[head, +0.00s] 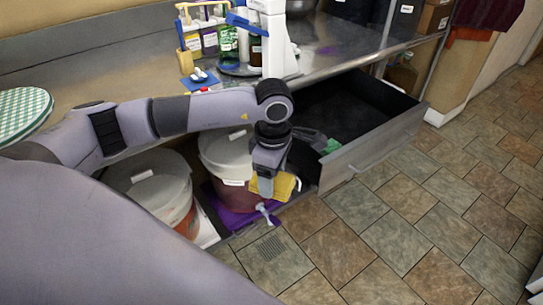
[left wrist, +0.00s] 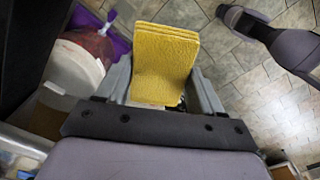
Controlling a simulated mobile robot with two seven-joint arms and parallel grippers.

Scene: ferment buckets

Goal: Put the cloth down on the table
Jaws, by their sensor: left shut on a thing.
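The yellow cloth (head: 284,187) is held in my left gripper (head: 266,184), which is shut on it. In the left wrist view the cloth (left wrist: 165,62) stands out flat between the two grey fingers of the gripper (left wrist: 162,90). The gripper is low, below the counter's front edge and in front of a white-lidded bucket (head: 228,152). The grey counter (head: 105,78), the table surface here, lies behind and above the gripper. My right gripper does not show clearly in either view.
Another white-lidded bucket (head: 158,188) stands at left. A purple tray (head: 228,218) is under the middle bucket. An open dark drawer (head: 375,152) juts out at right. Bottles (head: 210,40) and a white appliance (head: 280,40) stand on the counter. Its left-middle is mostly clear, beside a green checked round (head: 22,108).

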